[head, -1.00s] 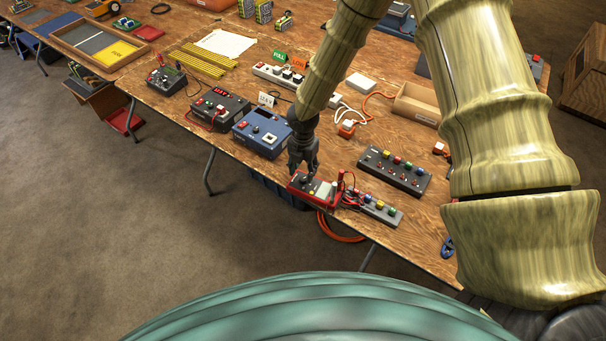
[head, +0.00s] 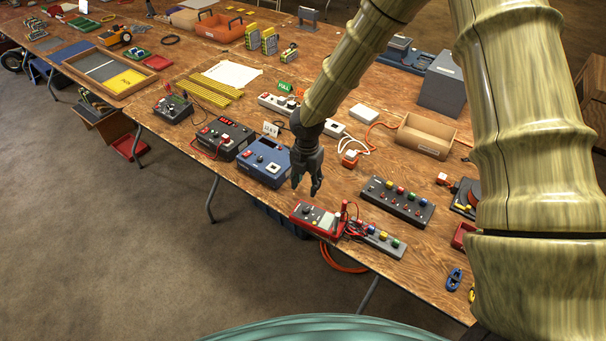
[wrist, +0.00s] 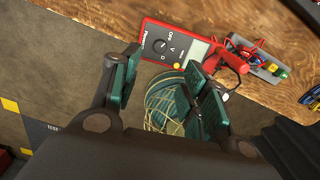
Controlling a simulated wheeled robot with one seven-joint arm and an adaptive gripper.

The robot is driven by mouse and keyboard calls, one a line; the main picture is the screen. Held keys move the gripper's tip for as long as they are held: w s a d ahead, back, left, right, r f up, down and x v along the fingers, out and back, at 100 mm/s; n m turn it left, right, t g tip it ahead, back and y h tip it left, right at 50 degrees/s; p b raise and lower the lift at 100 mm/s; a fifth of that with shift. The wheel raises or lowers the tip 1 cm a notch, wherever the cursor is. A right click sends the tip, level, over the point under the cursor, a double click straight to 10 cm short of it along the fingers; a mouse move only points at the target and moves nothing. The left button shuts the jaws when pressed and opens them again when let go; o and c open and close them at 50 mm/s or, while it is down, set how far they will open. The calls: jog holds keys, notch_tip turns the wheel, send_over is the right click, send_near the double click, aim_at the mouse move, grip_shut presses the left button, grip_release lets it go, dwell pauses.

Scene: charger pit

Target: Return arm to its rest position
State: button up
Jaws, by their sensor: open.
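My gripper (head: 308,184) hangs above the front edge of the wooden table in the head view, fingers pointing down. In the wrist view its green-padded fingers (wrist: 158,92) are spread apart with nothing between them. A red multimeter (head: 317,219) lies on the table just below and right of the gripper, apart from it. In the wrist view the multimeter (wrist: 172,48) lies beyond the fingertips, with red and black leads at its right.
A blue box (head: 263,160) stands left of the gripper and a dark button panel (head: 397,203) to its right. A small strip with coloured buttons (head: 378,238) touches the multimeter's side. An open cardboard tray (head: 425,137) stands farther back.

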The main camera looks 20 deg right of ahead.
jog(key=s+a+f+m+g+y+b, duration=0.1)
jog(key=s+a+f+m+y+b, duration=0.25)
jog(key=s+f+m, duration=1.3)
jog(key=s+d+f+m+h+b, duration=0.1)
jog(key=s+d+f+m, duration=0.1)
jog(key=s, duration=0.4)
jog(key=s+d+f+m+h+b, duration=0.1)
jog(key=s+d+f+m, duration=0.1)
jog(key=s+m, duration=0.3)
jog(key=s+d+f+m+t+h, duration=0.1)
jog(key=s+d+f+m, duration=0.2)
jog(key=s, duration=0.6)
jog(key=shift+f+m+b, duration=0.4)
jog(key=shift+m, duration=0.15)
jog(key=shift+h, duration=0.25)
